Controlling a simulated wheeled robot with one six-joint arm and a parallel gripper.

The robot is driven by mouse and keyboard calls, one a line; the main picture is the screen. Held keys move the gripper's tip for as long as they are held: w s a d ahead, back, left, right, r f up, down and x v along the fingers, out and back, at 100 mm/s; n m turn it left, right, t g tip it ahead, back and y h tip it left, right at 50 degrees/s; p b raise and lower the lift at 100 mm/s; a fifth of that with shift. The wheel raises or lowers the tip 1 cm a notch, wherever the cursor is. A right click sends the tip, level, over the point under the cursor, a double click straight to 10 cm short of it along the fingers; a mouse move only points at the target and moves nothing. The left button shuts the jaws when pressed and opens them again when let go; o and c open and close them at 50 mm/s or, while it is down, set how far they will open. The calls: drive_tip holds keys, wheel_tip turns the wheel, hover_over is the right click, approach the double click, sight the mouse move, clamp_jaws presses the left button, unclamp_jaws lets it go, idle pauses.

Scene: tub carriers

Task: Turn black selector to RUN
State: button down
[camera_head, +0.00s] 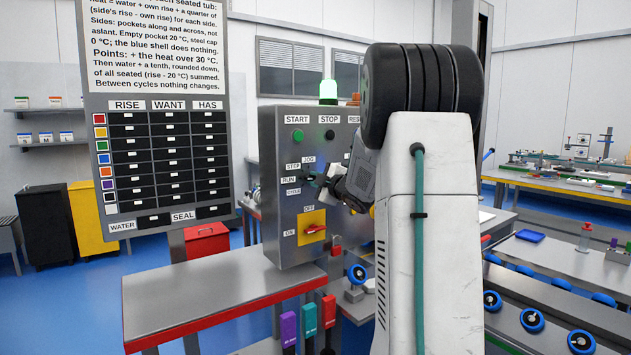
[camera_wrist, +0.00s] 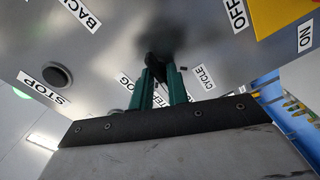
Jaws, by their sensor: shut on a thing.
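The black selector (camera_wrist: 155,66) is on the front of the grey control cabinet (camera_head: 275,240). The labels STEP, JOG, RUN (camera_head: 288,180) and CYCLE (camera_head: 293,191) surround it in the head view. My gripper (camera_head: 313,180) reaches the panel from the right there and mostly covers the knob. In the wrist view, the two green fingers of my gripper (camera_wrist: 160,88) are shut on the selector, one on each side. I cannot tell which label its pointer faces.
Above are a green START button (camera_head: 298,135) and a black STOP button (camera_head: 330,134). Below is a red OFF/ON switch (camera_head: 315,229) on a yellow plate. A green lamp (camera_head: 328,91) glows on top. A red-edged bench (camera_head: 215,293) stands below left.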

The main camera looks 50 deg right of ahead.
drive_tip(key=shift+a+f, duration=0.1)
drive_tip(key=shift+f, duration=0.1)
idle(0.7)
drive_tip(key=c, duration=1.3)
unclamp_jaws()
drive_tip(key=shift+c, duration=0.2)
drive_tip(key=shift+r, duration=0.1)
drive_tip(key=v, duration=0.7)
drive_tip(key=shift+s, duration=0.4)
